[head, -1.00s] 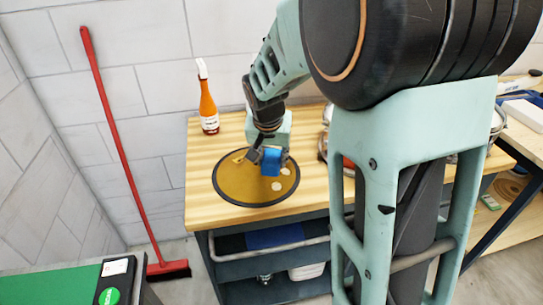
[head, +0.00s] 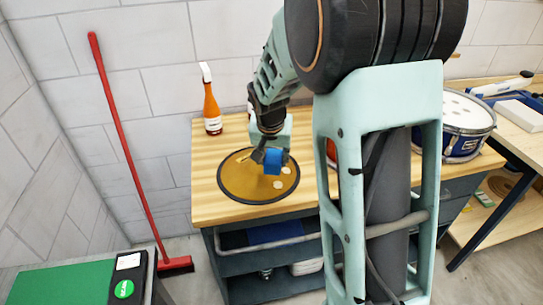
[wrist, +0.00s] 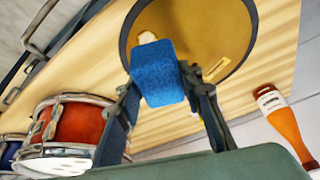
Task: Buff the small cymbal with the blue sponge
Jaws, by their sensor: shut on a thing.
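The cymbal (head: 240,182) is a flat gold disc with a dark rim, lying on the wooden bench top; it also shows in the wrist view (wrist: 215,30). Pale round spots mark its right side in the head view. My gripper (head: 270,154) is above the disc, pointing down, shut on the blue sponge (head: 273,163). In the wrist view the sponge (wrist: 157,75) sits between both fingers and hides part of the disc. I cannot tell whether the sponge touches the disc.
An orange bottle (head: 211,110) stands at the bench's back left. A red drum (wrist: 78,125) and a blue drum (head: 463,125) stand to the right in the head view. A red broom (head: 125,150) leans on the wall. My arm hides the bench middle.

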